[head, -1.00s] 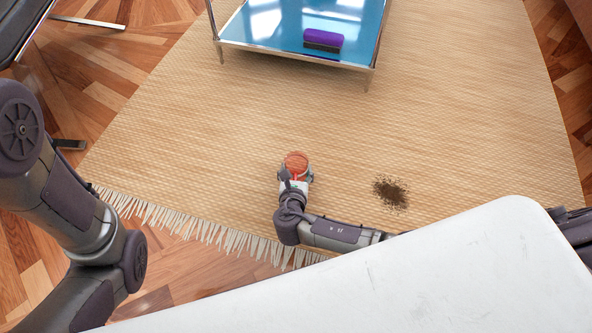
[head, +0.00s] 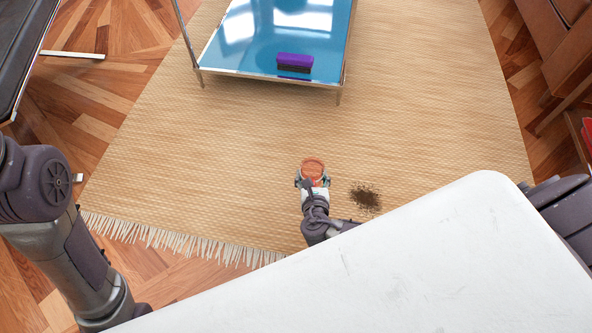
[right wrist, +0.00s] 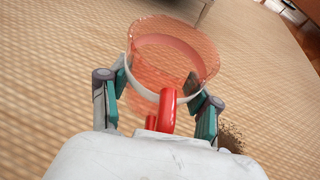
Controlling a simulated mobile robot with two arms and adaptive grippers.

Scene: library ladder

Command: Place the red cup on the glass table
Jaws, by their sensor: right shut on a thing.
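The red cup (head: 313,168) is a translucent red cup, held by my right gripper (head: 313,182) over the rug. In the right wrist view the cup (right wrist: 172,55) stands between the two fingers of the right gripper (right wrist: 160,95), with its red handle toward the wrist. The glass table (head: 244,50) has a blue top and metal frame and stands farther back, apart from the cup. My left arm shows at the left edge, but its gripper is out of view.
A purple and black brush (head: 295,62) lies near the table's front right edge. A dark dirt patch (head: 365,196) is on the woven rug (head: 430,120), right of my gripper. Brown furniture (head: 565,50) stands at the far right.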

